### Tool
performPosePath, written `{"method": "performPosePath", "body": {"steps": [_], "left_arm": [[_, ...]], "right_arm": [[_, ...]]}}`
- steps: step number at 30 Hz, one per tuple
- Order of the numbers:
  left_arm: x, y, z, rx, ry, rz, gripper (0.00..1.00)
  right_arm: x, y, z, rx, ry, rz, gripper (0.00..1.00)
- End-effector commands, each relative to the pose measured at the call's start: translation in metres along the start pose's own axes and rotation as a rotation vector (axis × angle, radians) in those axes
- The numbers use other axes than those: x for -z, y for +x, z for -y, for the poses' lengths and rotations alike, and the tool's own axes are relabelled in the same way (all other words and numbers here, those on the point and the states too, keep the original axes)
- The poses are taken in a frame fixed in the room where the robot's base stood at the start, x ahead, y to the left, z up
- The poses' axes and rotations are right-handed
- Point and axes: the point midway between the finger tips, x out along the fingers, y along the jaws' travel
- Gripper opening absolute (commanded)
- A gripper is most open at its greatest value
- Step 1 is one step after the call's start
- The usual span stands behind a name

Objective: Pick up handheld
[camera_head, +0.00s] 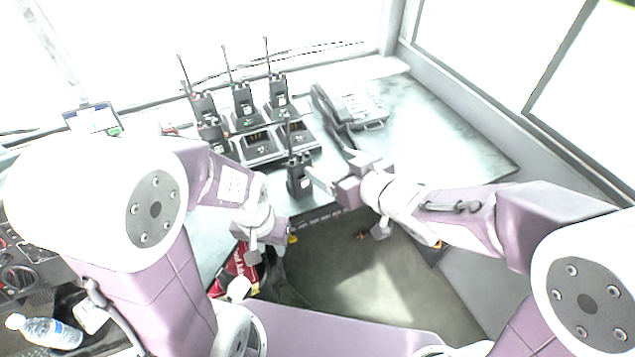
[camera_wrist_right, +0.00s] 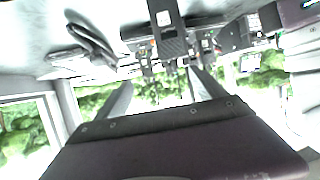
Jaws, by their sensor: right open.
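A black handheld radio (camera_head: 299,177) with a tall antenna stands upright near the desk's front edge, in front of the chargers. My right gripper (camera_head: 318,178) is just to its right, with its fingers pointing toward it. In the right wrist view the right gripper (camera_wrist_right: 162,96) has its two fingers spread apart with nothing held, and the dark handheld (camera_wrist_right: 172,40) shows beyond the fingertips. Whether a finger touches it is unclear. My left gripper (camera_head: 255,250) hangs low near the desk's front left, away from the handheld; its jaw state is unclear.
Several other handhelds (camera_head: 243,100) stand in chargers behind. Two charger bays (camera_head: 258,147) in front look empty. A desk phone (camera_head: 350,108) sits to the right. The desk's right side (camera_head: 440,130) is clear. A red item (camera_head: 235,268) lies below my left gripper. A water bottle (camera_head: 50,332) lies lower left.

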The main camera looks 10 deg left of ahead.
Motion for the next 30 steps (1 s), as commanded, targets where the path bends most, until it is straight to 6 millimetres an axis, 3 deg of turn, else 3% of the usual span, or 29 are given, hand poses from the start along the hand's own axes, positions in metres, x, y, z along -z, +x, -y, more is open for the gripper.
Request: {"method": "performPosePath", "body": {"steps": [1,8,15,21,25,30], "left_arm": [[-0.001,0.010,0.000,0.000,0.000,0.000,0.34],[-0.001,0.013,0.000,0.000,0.000,0.000,0.34],[-0.002,0.023,0.001,0.000,0.000,0.000,0.34],[-0.003,0.026,0.001,0.000,0.000,0.000,0.34],[-0.004,0.036,0.001,0.000,0.000,0.000,0.34],[-0.004,0.037,0.001,0.000,0.000,0.000,0.34]], "right_arm": [[-0.009,0.005,0.008,0.016,-0.007,0.000,0.80],[-0.011,0.009,0.018,0.039,-0.016,0.002,0.80],[-0.013,0.043,0.019,0.039,-0.015,0.003,0.80],[-0.015,0.052,0.019,0.037,-0.014,0.004,0.80],[-0.024,0.076,0.020,0.038,-0.014,0.005,0.80],[-0.021,0.097,0.021,0.037,-0.015,0.002,0.80]]}}
